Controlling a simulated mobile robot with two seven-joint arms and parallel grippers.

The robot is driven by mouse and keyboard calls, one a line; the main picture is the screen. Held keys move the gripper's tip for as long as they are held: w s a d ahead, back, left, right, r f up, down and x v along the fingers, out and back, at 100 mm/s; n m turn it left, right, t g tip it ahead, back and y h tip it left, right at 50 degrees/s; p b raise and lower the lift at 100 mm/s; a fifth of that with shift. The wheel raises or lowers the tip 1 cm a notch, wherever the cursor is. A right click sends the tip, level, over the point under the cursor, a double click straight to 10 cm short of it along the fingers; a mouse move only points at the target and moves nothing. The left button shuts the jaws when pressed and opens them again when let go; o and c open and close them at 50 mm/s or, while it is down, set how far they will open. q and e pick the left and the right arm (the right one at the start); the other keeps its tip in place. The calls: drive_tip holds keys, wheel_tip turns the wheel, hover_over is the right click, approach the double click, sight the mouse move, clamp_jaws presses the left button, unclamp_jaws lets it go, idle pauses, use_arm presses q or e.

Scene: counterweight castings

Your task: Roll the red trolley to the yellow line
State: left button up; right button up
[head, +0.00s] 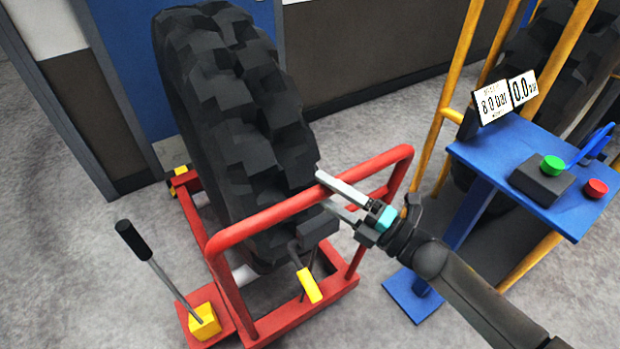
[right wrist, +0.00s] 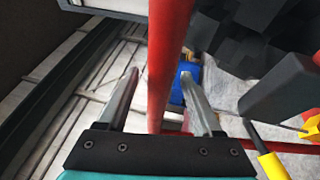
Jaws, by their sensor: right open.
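The red trolley (head: 283,322) stands on the grey floor with a big black tyre (head: 240,120) upright in it. Its red handle bar (head: 255,224) arches across the near side of the tyre. My right gripper (head: 322,188) is open at the right part of this bar. In the right wrist view the red bar (right wrist: 170,50) runs between the two parted fingers of the gripper (right wrist: 160,76). I cannot tell whether either finger touches it. My left gripper is not in view. No yellow line shows on the floor in these frames.
A lever with a black grip (head: 133,240) rises from a yellow block at the trolley's left. A yellow handle (head: 309,285) hangs below the bar. A blue stand (head: 515,165) with buttons and a yellow frame (head: 458,75) stand at right. A blue door (head: 130,50) is behind.

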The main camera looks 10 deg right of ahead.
drive_tip(key=shift+x, duration=1.95)
clamp_jaws()
